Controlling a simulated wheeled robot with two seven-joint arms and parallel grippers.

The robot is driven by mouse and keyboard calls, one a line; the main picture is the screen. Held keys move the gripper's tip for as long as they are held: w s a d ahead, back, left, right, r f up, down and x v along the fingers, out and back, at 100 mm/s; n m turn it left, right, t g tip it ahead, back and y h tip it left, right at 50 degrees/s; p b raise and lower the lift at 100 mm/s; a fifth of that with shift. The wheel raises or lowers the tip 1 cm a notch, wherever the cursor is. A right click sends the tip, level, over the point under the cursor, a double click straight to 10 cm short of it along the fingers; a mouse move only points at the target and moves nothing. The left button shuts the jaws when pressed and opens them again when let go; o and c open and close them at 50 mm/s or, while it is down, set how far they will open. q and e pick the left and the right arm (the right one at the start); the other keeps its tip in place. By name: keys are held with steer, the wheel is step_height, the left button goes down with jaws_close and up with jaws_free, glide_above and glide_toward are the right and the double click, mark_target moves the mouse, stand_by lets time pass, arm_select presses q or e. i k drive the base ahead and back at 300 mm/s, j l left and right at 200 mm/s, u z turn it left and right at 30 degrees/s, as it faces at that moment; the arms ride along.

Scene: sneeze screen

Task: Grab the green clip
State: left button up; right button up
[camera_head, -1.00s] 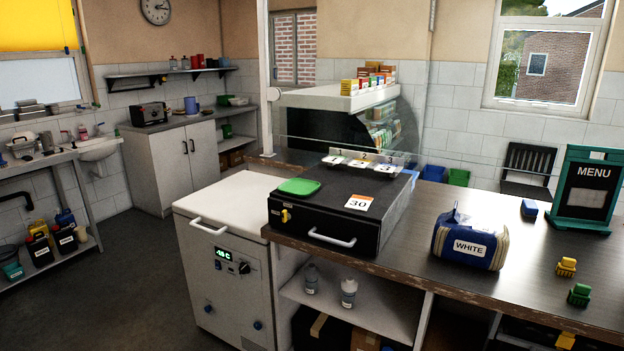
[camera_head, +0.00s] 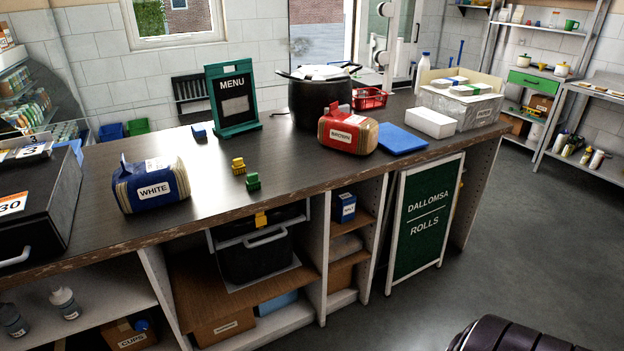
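The green clip (camera_head: 253,182) is a small green piece on the dark counter top, near its front edge. A yellow clip (camera_head: 238,165) of similar shape lies just behind it and to the left. A blue clip (camera_head: 199,131) lies farther back, left of the menu board. All three stand apart from the bread bags. Neither of my grippers shows in the view, so I cannot see whether they are open or shut.
A blue WHITE bread bag (camera_head: 151,184) sits left of the clips, and a red BROWN bag (camera_head: 347,132) to the right. The menu board (camera_head: 233,97) and a black pot (camera_head: 320,100) stand behind. A dark ribbed shape (camera_head: 512,338) shows at the bottom right. Open floor lies right of the counter.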

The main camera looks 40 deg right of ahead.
mark_target(252, 182)
steer(key=z, duration=1)
